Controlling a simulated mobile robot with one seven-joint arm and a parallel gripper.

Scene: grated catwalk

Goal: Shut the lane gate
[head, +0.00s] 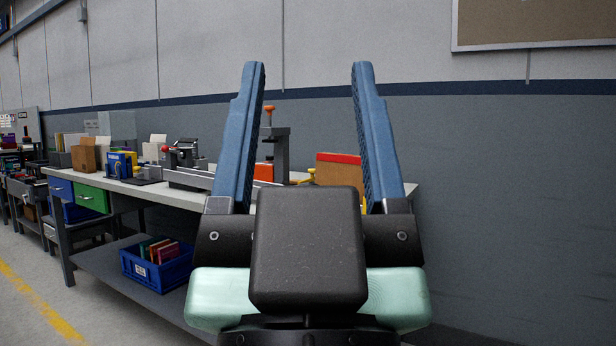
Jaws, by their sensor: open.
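My gripper (308,70) is in the middle of the head view, with its two blue fingers spread wide and pointing up. Nothing is between the fingertips except the wall seen behind them. I cannot make out a lane gate in this view. My gripper and its dark body hide part of the workbench behind.
A long workbench (185,196) runs along the grey wall (510,170), carrying boxes, a clamp-like fixture (280,150) and a brown panel with a red top (338,169). A blue bin (168,274) sits on its lower shelf. Floor shows at left with a yellow line (40,303).

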